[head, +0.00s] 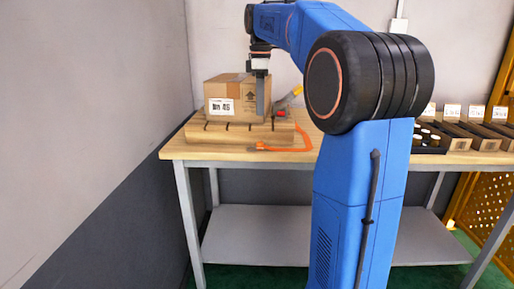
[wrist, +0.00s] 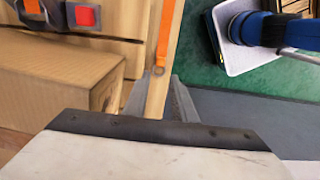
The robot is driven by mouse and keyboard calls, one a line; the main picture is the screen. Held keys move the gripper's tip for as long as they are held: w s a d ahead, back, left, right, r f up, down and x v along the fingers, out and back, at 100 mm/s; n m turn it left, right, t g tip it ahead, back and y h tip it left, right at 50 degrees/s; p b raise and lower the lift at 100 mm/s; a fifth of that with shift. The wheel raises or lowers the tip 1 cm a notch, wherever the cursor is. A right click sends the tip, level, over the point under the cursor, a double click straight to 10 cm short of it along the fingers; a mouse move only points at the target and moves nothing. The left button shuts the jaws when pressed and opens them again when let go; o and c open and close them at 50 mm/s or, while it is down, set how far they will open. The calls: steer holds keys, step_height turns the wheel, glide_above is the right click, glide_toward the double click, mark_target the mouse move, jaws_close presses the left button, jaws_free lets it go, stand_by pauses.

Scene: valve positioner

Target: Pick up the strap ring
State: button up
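The strap ring (wrist: 158,70) is small and dark, at the end of an orange strap (wrist: 166,32) that lies along the tabletop near its edge. In the head view the strap (head: 297,147) curves from the right to the ring (head: 260,146) near the table's front edge. My gripper (wrist: 160,82) is open and empty, its two grey fingers apart, with the ring showing just past and between the tips. In the head view my gripper (head: 260,112) points down in front of the cardboard box. The exact gap to the ring cannot be told.
A cardboard box (head: 225,88) stands on a wooden pallet (head: 226,135) close by my gripper. A ratchet with a red button (wrist: 85,15) lies beside it. The wooden table (head: 185,152) ends just in front; small bins (head: 458,140) stand at right.

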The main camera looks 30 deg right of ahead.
mark_target(260, 142)
step_height(260, 142, down, 12)
steer(key=shift+f, duration=0.1)
stand_by(0.5)
jaws_close()
